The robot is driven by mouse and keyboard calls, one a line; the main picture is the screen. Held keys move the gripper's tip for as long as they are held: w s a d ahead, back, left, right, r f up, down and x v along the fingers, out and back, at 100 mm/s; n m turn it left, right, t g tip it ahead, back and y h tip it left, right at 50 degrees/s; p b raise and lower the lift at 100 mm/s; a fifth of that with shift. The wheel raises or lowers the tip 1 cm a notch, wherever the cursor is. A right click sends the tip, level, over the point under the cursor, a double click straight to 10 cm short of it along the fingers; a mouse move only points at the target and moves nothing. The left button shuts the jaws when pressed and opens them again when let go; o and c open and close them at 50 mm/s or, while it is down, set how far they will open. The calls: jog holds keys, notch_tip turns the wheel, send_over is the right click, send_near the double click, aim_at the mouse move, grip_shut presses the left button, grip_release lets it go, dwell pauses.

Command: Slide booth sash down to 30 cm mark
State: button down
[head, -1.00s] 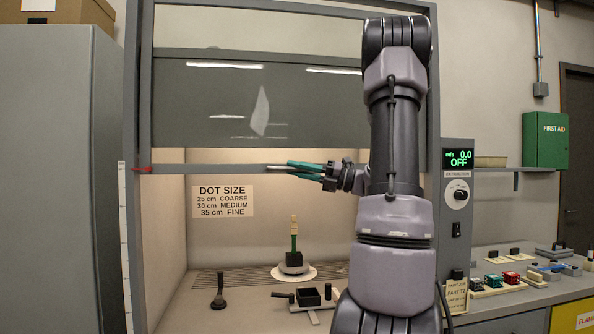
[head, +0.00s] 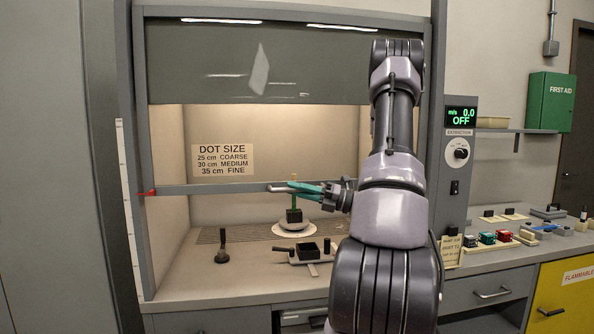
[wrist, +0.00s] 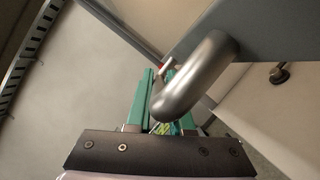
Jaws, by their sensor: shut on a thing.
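The booth sash shows as a grey horizontal rail (head: 222,189) across the lit booth opening, crossing in front of the back wall below the DOT SIZE sign. A red pointer (head: 148,193) at its left end sits beside a white scale strip (head: 128,205). The scale's numbers are too small to read. My gripper (head: 285,188) has green fingers and is shut on the sash's handle. In the wrist view the handle is a curved metal bar (wrist: 205,72) at the green fingers; part of the grip is hidden behind it.
The DOT SIZE sign (head: 222,160) lists 30 cm as MEDIUM. Inside the booth, a round stand (head: 293,228), a black box fixture (head: 306,251) and a small lever (head: 222,246) stand on the floor. The extraction panel (head: 460,125) at right reads OFF.

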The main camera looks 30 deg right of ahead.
jog(key=shift+f, duration=0.9)
jog(key=c, duration=0.8)
grip_release()
jog(key=v, duration=1.1)
jog(key=shift+w+r, duration=0.1)
